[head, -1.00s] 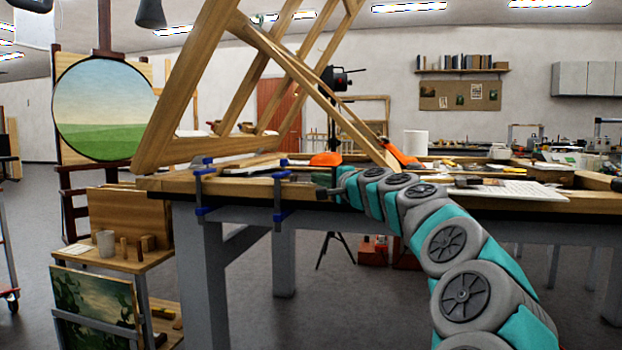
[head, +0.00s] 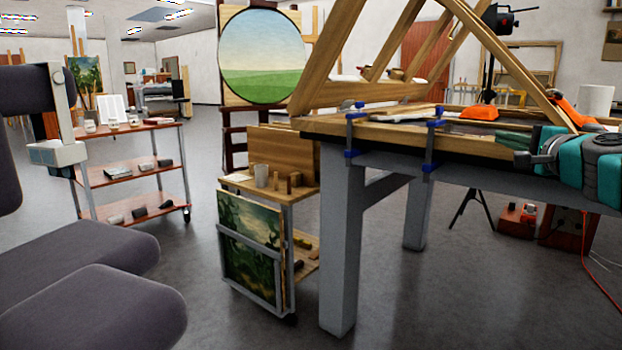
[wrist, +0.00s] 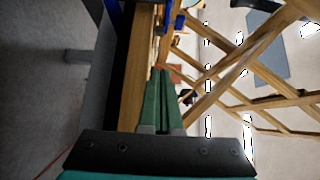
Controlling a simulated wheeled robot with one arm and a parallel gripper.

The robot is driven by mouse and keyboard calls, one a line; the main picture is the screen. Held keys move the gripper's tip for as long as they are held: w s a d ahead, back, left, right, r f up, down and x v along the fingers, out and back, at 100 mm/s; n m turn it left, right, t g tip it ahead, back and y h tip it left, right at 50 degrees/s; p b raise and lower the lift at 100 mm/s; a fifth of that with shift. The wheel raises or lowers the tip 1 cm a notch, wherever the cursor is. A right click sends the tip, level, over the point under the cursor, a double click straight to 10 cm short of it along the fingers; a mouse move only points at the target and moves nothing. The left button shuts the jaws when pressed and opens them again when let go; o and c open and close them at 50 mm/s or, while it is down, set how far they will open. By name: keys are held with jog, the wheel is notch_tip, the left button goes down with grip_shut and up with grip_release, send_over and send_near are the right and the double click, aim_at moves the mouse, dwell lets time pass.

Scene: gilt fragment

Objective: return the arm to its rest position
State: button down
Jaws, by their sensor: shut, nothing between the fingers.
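My gripper (head: 512,140) is at the right of the head view, close to the near edge of the wooden workbench (head: 395,140). My teal and grey arm runs out of the picture to the right of it. In the wrist view my gripper (wrist: 160,76) shows two green fingers lying together, shut and empty. They point along the wooden bench edge (wrist: 140,60), with a wooden lattice frame to their right. I cannot tell whether the fingers touch the bench.
The wooden frame (head: 350,92) leans over the bench, with blue clamps (head: 349,135) at its edge. A small cart (head: 277,190) with paintings, a red-shelved trolley (head: 135,138) and a dark padded chair (head: 80,265) stand to the left.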

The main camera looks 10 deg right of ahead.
jog(key=a+f+n+g+y+p, duration=0.1)
jog(key=a+f+n+g+y, duration=0.3)
jog(key=a, duration=1)
jog(key=a+f+n+g+y+p, duration=0.2)
jog(key=a+f+n, duration=0.35)
jog(key=a, duration=0.85)
jog(key=s+a+f+n+g+p, duration=0.1)
jog(key=s+a+f+n+g, duration=0.4)
jog(key=s+a+f, duration=0.45)
jog(key=s+d+f+n+g+h+p, duration=0.1)
jog(key=s+f+n+g+h, duration=0.1)
jog(key=s+f+g, duration=0.2)
jog(key=s+d+f+n+g+h+p, duration=0.1)
jog(key=s+f+g, duration=0.3)
jog(key=s+f, duration=0.6)
jog(key=s+n+h+p, duration=0.1)
jog(key=s, duration=1)
jog(key=shift+g+h, duration=0.4)
jog(key=c, duration=1.6)
grip_release()
